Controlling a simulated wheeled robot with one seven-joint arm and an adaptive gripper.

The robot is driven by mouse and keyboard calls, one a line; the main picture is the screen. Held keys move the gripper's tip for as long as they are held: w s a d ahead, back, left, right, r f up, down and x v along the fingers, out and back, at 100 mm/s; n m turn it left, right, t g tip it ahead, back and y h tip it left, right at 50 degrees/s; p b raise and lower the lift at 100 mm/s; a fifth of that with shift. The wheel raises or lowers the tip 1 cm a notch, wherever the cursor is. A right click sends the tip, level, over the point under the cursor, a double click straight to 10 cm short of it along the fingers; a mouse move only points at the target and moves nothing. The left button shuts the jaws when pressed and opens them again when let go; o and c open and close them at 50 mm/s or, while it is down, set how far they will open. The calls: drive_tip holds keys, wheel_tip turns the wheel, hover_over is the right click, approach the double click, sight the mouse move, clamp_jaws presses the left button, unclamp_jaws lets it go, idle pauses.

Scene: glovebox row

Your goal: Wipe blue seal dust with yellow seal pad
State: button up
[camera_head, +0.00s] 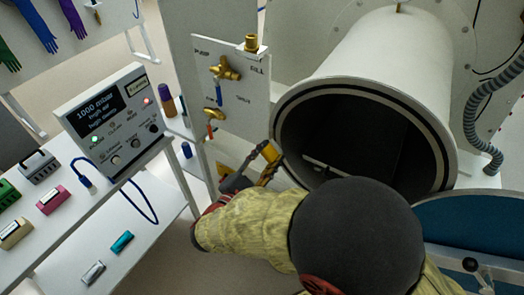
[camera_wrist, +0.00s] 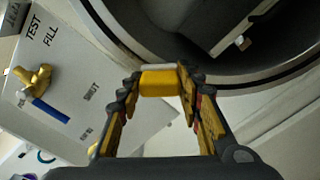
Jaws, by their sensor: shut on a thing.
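My gripper (camera_wrist: 158,88) is shut on a yellow seal pad (camera_wrist: 161,84), a small block with a pale far edge held between the fingertips. In the head view my gripper (camera_head: 268,160) is at the lower left rim of the round chamber opening. The chamber's seal ring (camera_head: 445,160) is a dark band inside a pale rim. In the wrist view the dark ring (camera_wrist: 115,35) passes just beyond the pad. I cannot tell whether the pad touches it. I make out no blue dust on the visible ring; my arm hides its lower part.
A valve panel (camera_head: 233,110) with brass valves stands left of the opening. A blue-faced round door (camera_head: 480,222) is at lower right. A control box (camera_head: 112,120) stands on a white table (camera_head: 60,235) with several small coloured blocks. A grey hose (camera_head: 470,120) hangs at right.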

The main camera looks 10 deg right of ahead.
drive_tip(key=shift+s+d, duration=0.4)
drive_tip(key=shift+d, duration=0.1)
drive_tip(key=shift+w+r+p, duration=0.1)
drive_tip(key=shift+r+p, duration=0.5)
drive_tip(key=shift+r, duration=0.1)
drive_tip(key=shift+w+a, duration=1.2)
drive_tip(key=shift+a, duration=0.4)
drive_tip(key=shift+s+d+r+p, duration=0.3)
drive_tip(key=shift+s+d, duration=0.3)
drive_tip(key=shift+d, duration=0.25)
drive_tip(key=shift+s+d+r+p, duration=0.15)
drive_tip(key=shift+s+d+r, duration=0.1)
drive_tip(key=shift+s+d, duration=0.45)
drive_tip(key=shift+d+r+p, duration=0.1)
drive_tip(key=shift+r+p, duration=0.4)
drive_tip(key=shift+r, duration=0.15)
drive_tip(key=shift+w+a+r, duration=0.65)
drive_tip(key=shift+w+a, duration=0.7)
drive_tip(key=shift+a, duration=0.3)
drive_tip(key=shift+s+d+f+p, duration=0.1)
drive_tip(key=shift+s+d+p, duration=0.1)
drive_tip(key=shift+s+d, duration=0.55)
drive_tip(key=shift+s+d+p, duration=0.2)
drive_tip(key=shift+s+d, duration=0.35)
drive_tip(key=shift+d, duration=0.35)
